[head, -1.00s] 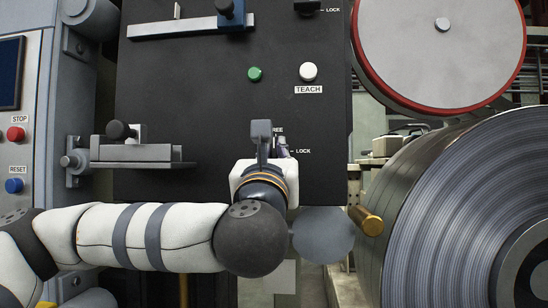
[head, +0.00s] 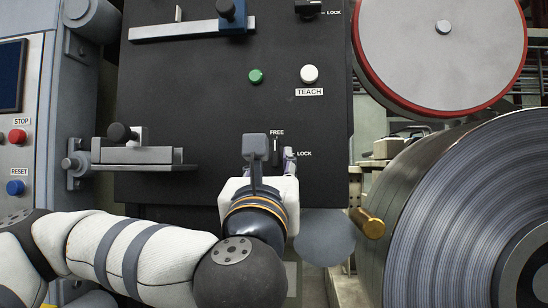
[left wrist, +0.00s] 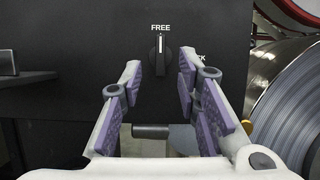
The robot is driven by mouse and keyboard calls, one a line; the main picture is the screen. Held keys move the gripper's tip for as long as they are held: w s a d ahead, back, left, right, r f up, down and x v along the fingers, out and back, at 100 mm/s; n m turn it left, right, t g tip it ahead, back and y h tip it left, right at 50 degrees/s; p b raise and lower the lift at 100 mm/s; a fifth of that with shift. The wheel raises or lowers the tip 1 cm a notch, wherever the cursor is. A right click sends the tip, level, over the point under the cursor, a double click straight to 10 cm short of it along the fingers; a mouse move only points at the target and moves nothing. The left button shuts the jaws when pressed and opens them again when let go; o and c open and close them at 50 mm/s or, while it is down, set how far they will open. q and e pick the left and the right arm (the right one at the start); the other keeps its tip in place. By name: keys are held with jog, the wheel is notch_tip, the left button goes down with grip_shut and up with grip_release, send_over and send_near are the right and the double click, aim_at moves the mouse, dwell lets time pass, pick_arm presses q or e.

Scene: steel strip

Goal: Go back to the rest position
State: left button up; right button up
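My left gripper (head: 270,152) is in front of the black panel (head: 190,90), low and near its right edge in the head view. In the left wrist view the left gripper (left wrist: 159,78) has its purple-padded fingers spread apart with nothing between them. Beyond the fingertips is a black rotary knob (left wrist: 160,58), its white mark pointing up to FREE. The fingers look clear of it. In the head view the gripper partly hides this knob. My right gripper is not in view.
The steel coil (head: 470,220) and a brass-coloured peg (head: 367,223) are to the right of my left arm. A grey bracket (head: 135,155) juts from the panel above the forearm. STOP (head: 18,136) and RESET (head: 16,187) buttons are at the left.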

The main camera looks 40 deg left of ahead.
pick_arm(q)
jog(key=shift+v, duration=1.2)
